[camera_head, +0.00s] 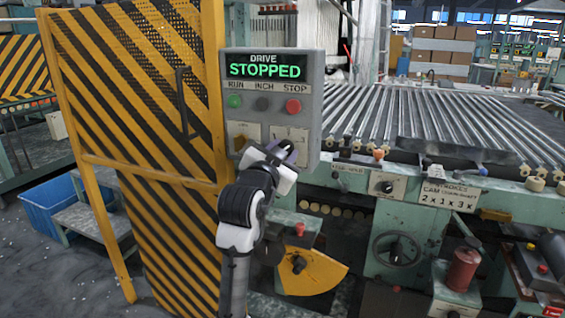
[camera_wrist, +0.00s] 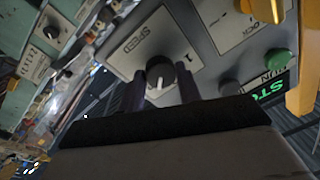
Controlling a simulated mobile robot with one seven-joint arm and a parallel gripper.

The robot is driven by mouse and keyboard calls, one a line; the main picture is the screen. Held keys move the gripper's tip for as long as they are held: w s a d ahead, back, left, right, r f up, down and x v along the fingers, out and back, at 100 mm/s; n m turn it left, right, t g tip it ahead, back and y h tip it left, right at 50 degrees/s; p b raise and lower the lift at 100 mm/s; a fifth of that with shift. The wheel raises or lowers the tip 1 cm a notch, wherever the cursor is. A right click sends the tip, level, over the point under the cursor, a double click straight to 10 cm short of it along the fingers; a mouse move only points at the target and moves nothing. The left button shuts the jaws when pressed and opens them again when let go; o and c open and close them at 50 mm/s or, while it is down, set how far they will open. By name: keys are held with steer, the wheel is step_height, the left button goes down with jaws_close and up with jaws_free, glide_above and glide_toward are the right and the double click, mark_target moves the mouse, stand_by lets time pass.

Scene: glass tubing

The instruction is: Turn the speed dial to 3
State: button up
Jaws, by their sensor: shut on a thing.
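The speed dial (camera_wrist: 160,72) is a black round knob with a white pointer mark on a pale plate (camera_wrist: 135,45) lettered "SPEED", which appears turned over in the wrist view. The pointer mark points toward the bottom of that view. One scale figure, which looks like a 1, shows at the plate's right; the rest of the scale is hidden. My gripper (camera_wrist: 160,88) is shut on the dial, with one dark finger on each side of it. In the head view my gripper (camera_head: 286,152) is at the lower right of the grey control box (camera_head: 314,110) and hides the dial.
The box's display (camera_head: 265,71) reads "DRIVE STOPPED". Below it are a green run button (camera_head: 234,101), a dark inch button (camera_head: 263,104) and a red stop button (camera_head: 293,106). A yellow switch (camera_head: 240,142) sits left of my gripper. A striped guard door (camera_head: 140,100) stands at the left.

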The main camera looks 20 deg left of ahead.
steer(key=shift+f+m+b, duration=0.1)
steer(key=shift+m+b, duration=0.65)
steer(key=shift+m, duration=0.55)
steer(key=o, duration=1)
steer(key=s+b, duration=0.2)
steer(key=s, duration=1.1)
steer(key=shift+s+f, duration=0.4)
